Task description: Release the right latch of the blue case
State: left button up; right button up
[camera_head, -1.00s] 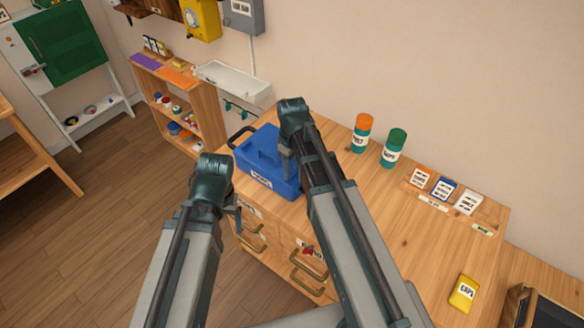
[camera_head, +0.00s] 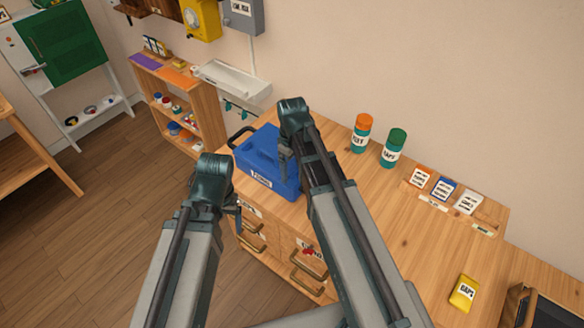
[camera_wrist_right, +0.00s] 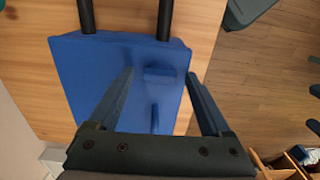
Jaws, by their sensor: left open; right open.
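The blue case (camera_head: 262,150) stands on the wooden cabinet top with its dark handle at the left and a white label on its front. My right gripper (camera_head: 287,172) is over the case's right part, and its arm hides some of the case. In the right wrist view the open fingers (camera_wrist_right: 159,76) point over the blue lid (camera_wrist_right: 80,75). A small raised blue block (camera_wrist_right: 160,75) shows between the fingertips, with a narrow one (camera_wrist_right: 155,117) below it. I cannot tell which is the right latch or whether the fingers touch anything. My left gripper (camera_head: 238,215) is open and empty, in front of the cabinet.
An orange-capped bottle (camera_head: 362,133) and a green-capped bottle (camera_head: 394,148) stand right of the case. Several cards (camera_head: 444,188) and a yellow packet (camera_head: 464,293) lie farther right. Drawers with handles (camera_head: 307,273) are below. Bare tabletop lies between the right arm and the packet.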

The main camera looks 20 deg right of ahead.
aim_at(292, 171)
jog(key=shift+r, duration=0.15)
notch_tip(292, 171, up, 14)
jog(key=p, duration=1.3)
jog(key=shift+f+p, duration=0.2)
jog(key=shift+p, duration=0.2)
jog(key=shift+f, duration=0.1)
notch_tip(292, 171, down, 13)
jog(key=b, duration=1.3)
jog(key=shift+f+b, duration=0.65)
jog(key=shift+b, duration=0.1)
jog(key=shift+r+m+p, duration=0.3)
jog(key=shift+m, duration=0.3)
jog(key=m, duration=0.6)
